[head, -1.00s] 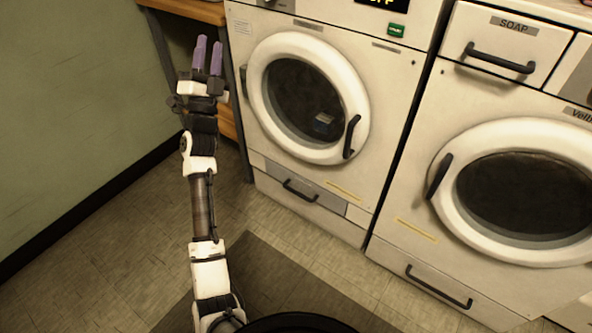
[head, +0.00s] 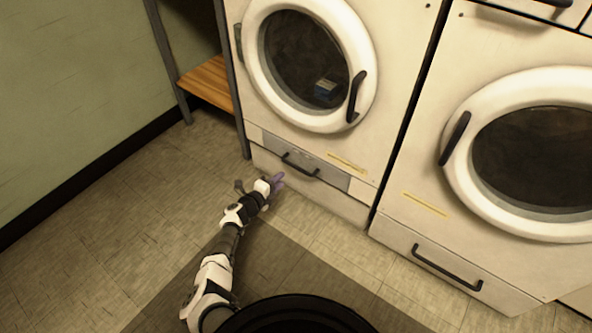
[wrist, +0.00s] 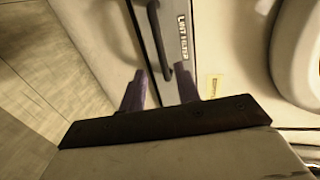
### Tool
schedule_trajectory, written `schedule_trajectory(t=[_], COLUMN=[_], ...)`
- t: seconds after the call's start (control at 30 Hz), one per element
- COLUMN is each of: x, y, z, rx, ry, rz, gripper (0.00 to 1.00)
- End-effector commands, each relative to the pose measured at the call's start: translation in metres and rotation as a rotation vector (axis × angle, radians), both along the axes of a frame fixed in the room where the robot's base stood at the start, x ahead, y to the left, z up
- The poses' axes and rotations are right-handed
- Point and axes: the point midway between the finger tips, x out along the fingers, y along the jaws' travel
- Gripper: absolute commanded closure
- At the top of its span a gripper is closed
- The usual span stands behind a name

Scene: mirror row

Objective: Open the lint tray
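The lint tray (head: 328,178) is a grey panel low on the left machine, with a black bar handle (head: 300,166). It looks closed, flush with the machine front. In the wrist view the tray face (wrist: 173,22) carries a label beginning with "LINT", and its handle (wrist: 157,42) runs up the picture ahead of the fingers. My gripper (head: 277,181) is low, just in front of the tray and left of the handle's middle. In the wrist view its two purple fingers (wrist: 161,88) stand apart with nothing clearly held between them. I cannot tell whether they touch the handle.
The left machine's round door (head: 310,65) is above the tray, closed, with a blue item behind its glass. A second machine (head: 480,180) stands to the right, with its own low handle (head: 446,268). A wooden shelf (head: 208,82) is at left. The floor in front is clear.

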Motion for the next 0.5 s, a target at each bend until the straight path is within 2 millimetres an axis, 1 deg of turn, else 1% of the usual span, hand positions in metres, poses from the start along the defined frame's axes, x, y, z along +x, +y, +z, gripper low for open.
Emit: schedule_trajectory(t=[0.03,0.3,0.5], x=[0.008,0.045,0.07], y=[-0.006,-0.034,-0.051], z=[-0.007,-0.017,-0.022], rx=[0.002,0.002,0.001], ry=[0.0,-0.001,-0.002], rz=[-0.005,-0.004,-0.001], gripper=[0.68,0.68,0.68])
